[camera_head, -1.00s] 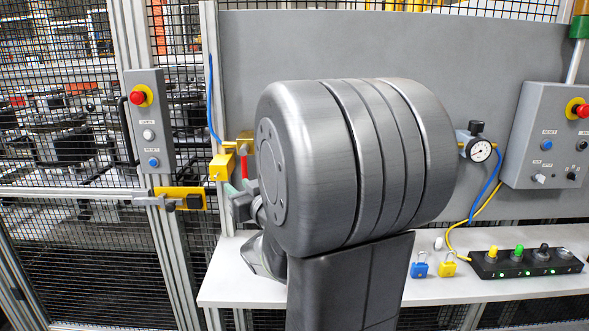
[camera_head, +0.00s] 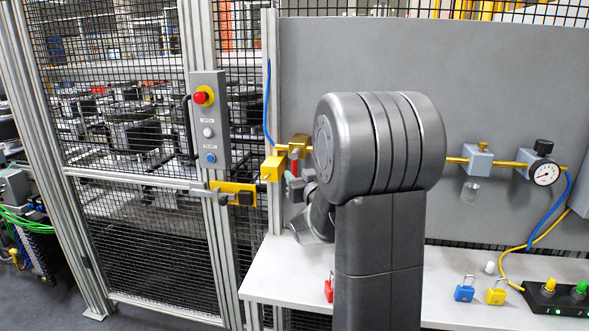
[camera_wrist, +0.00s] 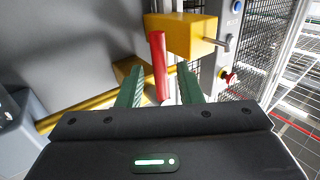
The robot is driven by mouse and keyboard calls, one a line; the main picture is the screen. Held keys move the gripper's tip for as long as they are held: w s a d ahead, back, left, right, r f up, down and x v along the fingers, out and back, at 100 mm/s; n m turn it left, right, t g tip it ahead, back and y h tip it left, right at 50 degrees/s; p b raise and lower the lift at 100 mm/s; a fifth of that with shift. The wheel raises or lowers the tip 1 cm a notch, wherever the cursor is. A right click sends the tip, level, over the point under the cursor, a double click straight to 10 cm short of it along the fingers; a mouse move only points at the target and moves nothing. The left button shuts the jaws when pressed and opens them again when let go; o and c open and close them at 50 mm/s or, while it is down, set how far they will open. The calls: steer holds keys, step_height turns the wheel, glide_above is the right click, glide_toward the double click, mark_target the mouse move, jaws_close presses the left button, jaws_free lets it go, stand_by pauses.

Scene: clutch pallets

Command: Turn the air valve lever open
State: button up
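The red air valve lever (camera_wrist: 159,68) stands upright in the wrist view, in front of a yellow valve body (camera_wrist: 128,72) on a yellow pipe. In the head view the lever (camera_head: 294,164) is a small red patch beside my arm, partly hidden. My gripper (camera_wrist: 160,80) is open, its two green fingers apart with the lever between them in the picture. I cannot tell whether the lever is within the fingers' reach or still beyond the tips; no contact shows. In the head view my gripper (camera_head: 292,184) is just below the lever, mostly hidden by my arm.
A yellow block (camera_wrist: 183,34) juts out close to the lever's right. A button box (camera_head: 209,120) and mesh fence stand to the left. A pressure gauge (camera_head: 545,173) is on the pipe to the right. A white shelf (camera_head: 275,275) with padlocks lies below.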

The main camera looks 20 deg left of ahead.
steer(key=shift+p+x, duration=0.3)
steer(key=shift+x, duration=1.1)
jaws_close()
steer(key=shift+d, duration=0.1)
steer(key=w+d+r+n+g+h, duration=0.1)
steer(key=d+r+n+h, duration=0.3)
steer(key=n+h, duration=0.6)
steer(key=shift+d+r+n, duration=0.25)
steer(key=shift+r+n, duration=0.2)
steer(key=shift+n, duration=0.15)
steer(key=shift+h, duration=0.3)
